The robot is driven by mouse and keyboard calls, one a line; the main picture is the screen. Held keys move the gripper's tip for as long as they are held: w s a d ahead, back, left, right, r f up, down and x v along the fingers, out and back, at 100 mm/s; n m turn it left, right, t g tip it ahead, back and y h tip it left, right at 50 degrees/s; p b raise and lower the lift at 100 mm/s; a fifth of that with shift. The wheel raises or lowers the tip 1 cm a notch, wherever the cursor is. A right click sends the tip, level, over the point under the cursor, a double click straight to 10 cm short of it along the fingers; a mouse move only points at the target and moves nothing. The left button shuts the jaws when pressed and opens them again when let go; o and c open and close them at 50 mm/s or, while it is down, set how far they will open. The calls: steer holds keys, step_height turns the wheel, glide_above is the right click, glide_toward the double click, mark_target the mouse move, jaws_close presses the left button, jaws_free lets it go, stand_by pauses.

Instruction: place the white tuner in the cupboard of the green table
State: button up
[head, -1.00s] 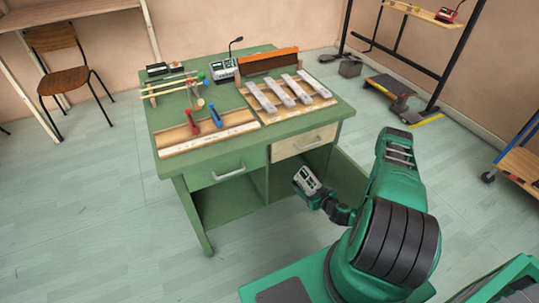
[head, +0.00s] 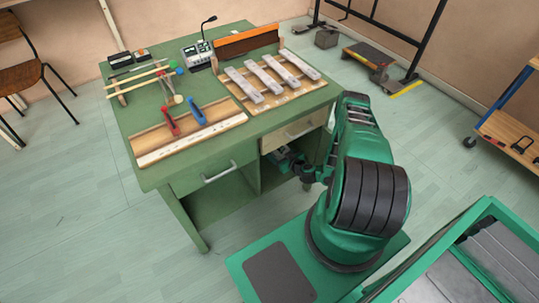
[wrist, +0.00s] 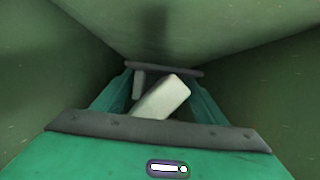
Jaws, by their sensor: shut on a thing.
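The green table (head: 172,155) stands ahead of me. Its cupboard (head: 272,178) is the right-hand compartment below the pale wooden drawer, and its front is open. My gripper (wrist: 163,92) is inside the cupboard, between its green walls. It is shut on the white tuner (wrist: 163,97), which sits tilted between the fingers. In the head view my gripper (head: 288,160) shows only partly under the drawer, and the tuner is hidden there. I cannot tell whether the tuner touches the cupboard floor.
The pale drawer front (head: 293,131) is just above my wrist. An open compartment (head: 215,200) lies to the left. Metal bars on a board (head: 268,80), mallets (head: 145,82) and a grey device (head: 197,53) stand on the tabletop. A wooden trolley (head: 512,135) is at right.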

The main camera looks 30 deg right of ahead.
steer(key=x, duration=0.6)
steer(key=shift+a+f, duration=0.2)
steer(key=shift+f, duration=2.2)
steer(key=shift+s, duration=0.1)
steer(key=o, duration=1.3)
steer(key=shift+f, duration=0.1)
steer(key=v, duration=1.2)
steer(key=shift+s, duration=0.15)
